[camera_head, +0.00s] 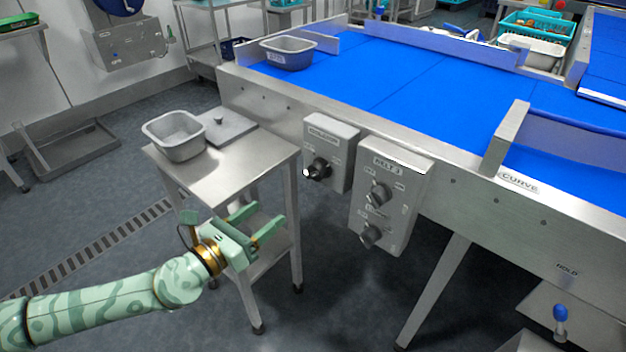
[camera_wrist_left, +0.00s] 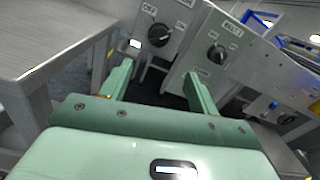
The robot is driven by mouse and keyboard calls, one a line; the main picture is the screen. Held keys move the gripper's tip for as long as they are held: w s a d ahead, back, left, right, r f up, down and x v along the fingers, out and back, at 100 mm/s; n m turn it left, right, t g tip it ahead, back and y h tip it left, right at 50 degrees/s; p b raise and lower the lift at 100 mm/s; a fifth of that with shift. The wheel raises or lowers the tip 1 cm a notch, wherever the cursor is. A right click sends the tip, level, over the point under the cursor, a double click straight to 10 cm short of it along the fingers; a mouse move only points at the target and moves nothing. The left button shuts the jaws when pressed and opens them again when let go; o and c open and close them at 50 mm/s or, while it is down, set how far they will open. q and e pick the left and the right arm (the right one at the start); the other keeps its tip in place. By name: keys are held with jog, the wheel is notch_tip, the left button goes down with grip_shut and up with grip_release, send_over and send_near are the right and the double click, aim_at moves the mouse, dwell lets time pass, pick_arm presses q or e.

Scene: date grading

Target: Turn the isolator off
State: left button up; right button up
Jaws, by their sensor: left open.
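The isolator is a grey box (camera_head: 331,150) on the conveyor's near side, with a label along its top that is too small to read surely. Its black rotary knob (camera_head: 318,168) has a pale tip at its left. In the left wrist view the black knob (camera_wrist_left: 158,35) sits below an OFF label, beyond the fingertips. My left gripper (camera_head: 266,216) is open and empty, left of and below the isolator, apart from it. Its two fingers also show in the left wrist view (camera_wrist_left: 158,72), spread towards the boxes. My right gripper is not in view.
A belt control box (camera_head: 392,200) with two knobs stands right of the isolator. A steel side table (camera_head: 226,170) with a grey tub (camera_head: 176,136) and a lid (camera_head: 226,128) stands close to my left gripper. The blue conveyor (camera_head: 400,75) runs behind.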

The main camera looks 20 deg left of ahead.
aim_at(311, 177)
pick_arm(q)
jog(key=b+x, duration=0.1)
jog(key=x, duration=1.2)
jog(key=shift+w+a+f+b, duration=0.1)
jog(key=shift+w+f+b, duration=0.05)
jog(key=shift+b, duration=0.25)
jog(key=shift+w+d, duration=0.2)
jog(key=shift+w, duration=0.3)
jog(key=shift+w+d, duration=0.15)
jog(key=shift+w, duration=0.35)
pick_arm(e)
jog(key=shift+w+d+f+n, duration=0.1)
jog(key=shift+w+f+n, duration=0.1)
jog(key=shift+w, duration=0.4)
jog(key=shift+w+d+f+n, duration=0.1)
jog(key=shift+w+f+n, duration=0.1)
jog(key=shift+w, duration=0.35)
pick_arm(q)
jog(key=c, duration=1)
